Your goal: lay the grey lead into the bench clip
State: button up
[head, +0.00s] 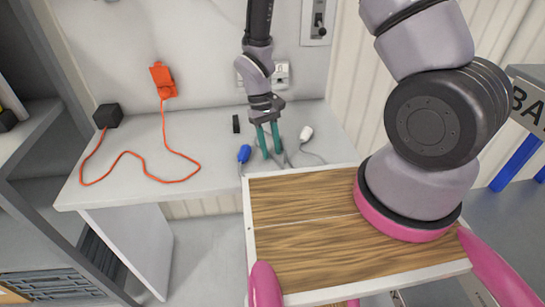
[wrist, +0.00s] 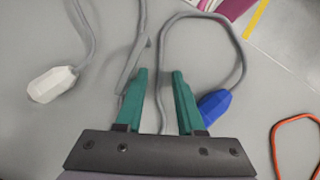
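My gripper (head: 271,152) points down over the bench, its teal fingers apart. They also show apart in the wrist view (wrist: 160,74). Two grey leads lie on the bench. One ends in a blue plug (wrist: 215,106) close beside the right finger; its grey cord (wrist: 241,62) loops around, and a grey strand passes between the fingers without visible grip. The other ends in a white plug (wrist: 52,84), left in the wrist view and right of the gripper in the head view (head: 306,133). A grey strip beside the left finger is unclear. I cannot clearly identify the bench clip.
An orange lead (head: 128,153) lies across the bench's left half, between a black box (head: 108,116) and an orange plug (head: 163,80). A small black block (head: 236,124) stands left of my gripper. A wooden-topped tray (head: 300,225) with a white rim is in front. A socket (head: 281,73) is behind.

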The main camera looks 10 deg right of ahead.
jog(key=shift+s+f, duration=0.1)
jog(key=shift+f, duration=0.05)
grip_shut()
jog(key=shift+r, duration=3)
jog(key=shift+w+a+n+t+h, duration=0.3)
jog(key=shift+w+a+n, duration=0.85)
jog(key=shift+w+a, duration=1.3)
jog(key=shift+w+a+n+t+h, duration=0.25)
jog(key=shift+w+a+n, duration=0.85)
jog(key=shift+w+a, duration=1.35)
jog(key=shift+w+a+n+t+h, duration=0.25)
jog(key=shift+w+a+n, duration=1.1)
jog(key=shift+w, duration=1.95)
jog(key=shift+a, duration=0.2)
